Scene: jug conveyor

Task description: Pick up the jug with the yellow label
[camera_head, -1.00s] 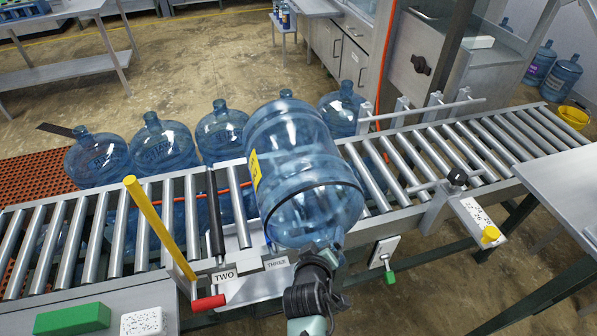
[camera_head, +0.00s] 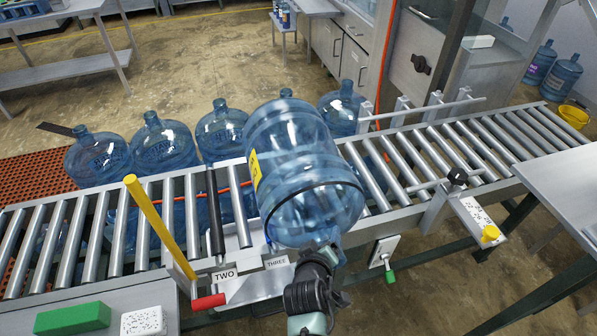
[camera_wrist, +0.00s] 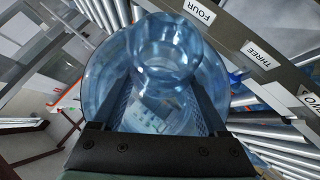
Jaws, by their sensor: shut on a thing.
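A large clear blue jug (camera_head: 300,175) with a yellow label (camera_head: 255,170) on its left side is tilted above the conveyor, its far end up and its near end toward my gripper. My gripper (camera_head: 322,256) is at the jug's near, lower end. In the wrist view my gripper (camera_wrist: 165,105) has a finger on each side of the jug's neck (camera_wrist: 165,55), shut on it. The yellow label is not visible in the wrist view. In the head view the fingertips are mostly hidden by the jug and my wrist.
The roller conveyor (camera_head: 450,150) runs across under the jug. Several blue jugs (camera_head: 165,148) stand behind it. A yellow bar (camera_head: 158,228) and a red handle (camera_head: 208,302) are left of my arm. A green block (camera_head: 72,319) lies at the lower left. A grey table (camera_head: 550,185) is at the right.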

